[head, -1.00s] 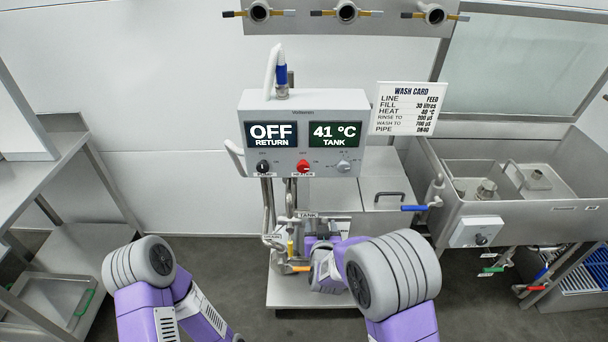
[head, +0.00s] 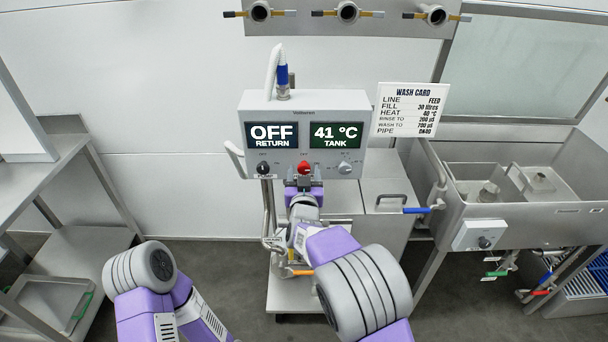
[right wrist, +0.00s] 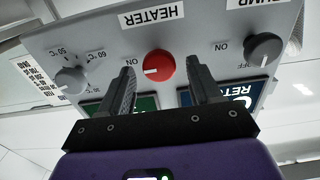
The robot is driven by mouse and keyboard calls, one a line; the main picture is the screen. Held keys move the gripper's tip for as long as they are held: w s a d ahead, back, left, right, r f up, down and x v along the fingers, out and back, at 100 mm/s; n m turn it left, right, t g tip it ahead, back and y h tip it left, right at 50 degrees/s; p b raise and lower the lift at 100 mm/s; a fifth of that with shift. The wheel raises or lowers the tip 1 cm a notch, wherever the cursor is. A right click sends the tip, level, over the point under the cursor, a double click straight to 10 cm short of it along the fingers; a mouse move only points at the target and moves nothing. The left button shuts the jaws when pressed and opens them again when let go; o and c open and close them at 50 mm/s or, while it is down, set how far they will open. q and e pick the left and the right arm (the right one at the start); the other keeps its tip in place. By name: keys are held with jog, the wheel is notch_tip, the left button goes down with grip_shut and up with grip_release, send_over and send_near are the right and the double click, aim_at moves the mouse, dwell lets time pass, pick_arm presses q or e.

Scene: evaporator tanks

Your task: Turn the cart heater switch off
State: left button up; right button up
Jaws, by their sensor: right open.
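The heater switch is a round red knob (head: 304,167) low on the front of the grey control box (head: 285,107). In the right wrist view, which shows the panel upside down, the red knob (right wrist: 158,65) sits below the HEATER label. Its white mark points to the left of that picture, towards the side of its ON label. My right gripper (head: 303,184) is open, just below and in front of the knob. In the wrist view its fingers (right wrist: 161,74) stand apart on either side of the knob; contact cannot be told. My left gripper is out of view.
A dark pump knob (head: 263,168) and a grey temperature dial (head: 344,167) flank the red knob closely. The displays read OFF RETURN and 41 °C TANK. A wash card (head: 411,109) hangs to the right, above a steel sink unit (head: 560,218). A steel bench (head: 45,160) stands at left.

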jog(key=shift+w, duration=0.15)
jog(key=shift+c, duration=0.4)
jog(key=c, duration=0.9)
jog(key=n+p, duration=0.3)
jog(key=n, duration=0.1)
jog(key=n+p, duration=0.2)
jog(key=n, duration=0.3)
jog(key=shift+a, duration=0.15)
jog(key=n+p, duration=0.1)
jog(key=n, duration=0.3)
jog(key=shift+f+p, duration=0.1)
jog(key=shift+p, duration=0.2)
jog(key=shift+f+n+p, duration=0.1)
jog(key=shift+n+p, duration=0.2)
jog(key=shift+n, duration=2.2)
